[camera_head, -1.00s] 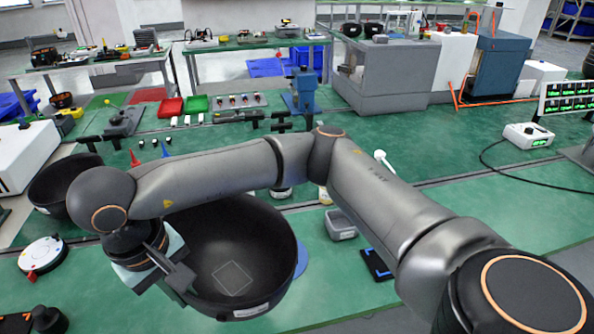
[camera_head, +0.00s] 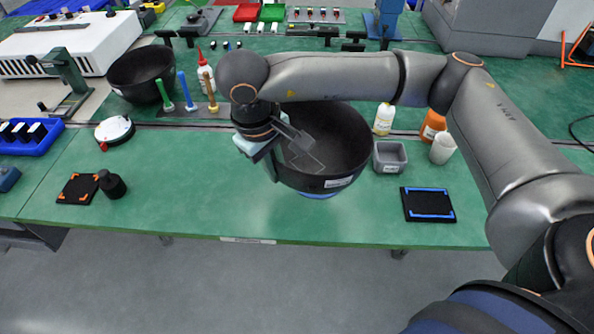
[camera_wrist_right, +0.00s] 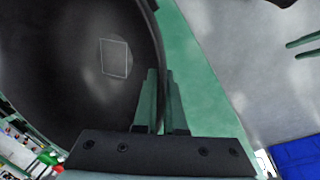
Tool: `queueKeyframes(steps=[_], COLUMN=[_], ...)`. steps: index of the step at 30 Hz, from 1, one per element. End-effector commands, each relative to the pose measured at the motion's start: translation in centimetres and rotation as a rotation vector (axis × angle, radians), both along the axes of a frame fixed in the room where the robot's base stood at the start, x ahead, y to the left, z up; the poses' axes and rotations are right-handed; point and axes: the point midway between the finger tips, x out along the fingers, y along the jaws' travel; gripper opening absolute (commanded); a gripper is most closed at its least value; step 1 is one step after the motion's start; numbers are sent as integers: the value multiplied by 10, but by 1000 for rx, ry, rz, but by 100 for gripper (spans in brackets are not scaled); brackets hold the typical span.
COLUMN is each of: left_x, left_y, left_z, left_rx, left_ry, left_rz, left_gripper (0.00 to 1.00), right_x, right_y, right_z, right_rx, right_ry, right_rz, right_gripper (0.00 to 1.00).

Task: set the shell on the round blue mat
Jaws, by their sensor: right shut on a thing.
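The shell is a large dark bowl (camera_head: 345,140) with a pale square outline inside and a white label on its near rim. My right gripper (camera_head: 284,148) is shut on the shell's left wall, and the right wrist view shows the fingers (camera_wrist_right: 159,102) closed at the rim of the shell (camera_wrist_right: 70,60). The round blue mat (camera_head: 318,194) shows only as a thin strip below the shell's near side; the rest is hidden. I cannot tell whether the shell touches the mat. My left gripper is not in view.
A second dark bowl (camera_head: 140,75) stands at the back left. A grey bin (camera_head: 390,157), a white bottle (camera_head: 384,118), an orange bottle (camera_head: 432,125) and a black pad with blue marks (camera_head: 428,204) are right of the shell.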

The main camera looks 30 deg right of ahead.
Motion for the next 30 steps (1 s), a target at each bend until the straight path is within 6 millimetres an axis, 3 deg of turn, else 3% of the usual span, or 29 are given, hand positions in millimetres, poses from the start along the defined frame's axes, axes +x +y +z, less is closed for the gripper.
queueKeyframes(steps=[2,9,16,24,30], left_x=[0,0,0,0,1], left_y=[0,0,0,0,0], left_z=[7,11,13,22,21], left_rx=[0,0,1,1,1], left_ry=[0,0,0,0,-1], left_rz=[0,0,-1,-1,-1], left_gripper=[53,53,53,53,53], right_x=[12,31,39,41,41], right_y=[-18,-43,-53,-54,-54], right_z=[-7,-49,-65,-97,-98], right_rx=[-2,-1,-1,0,0], right_ry=[2,1,1,0,-1], right_rz=[-9,-1,-3,0,0], right_gripper=[0,0,0,0,0])
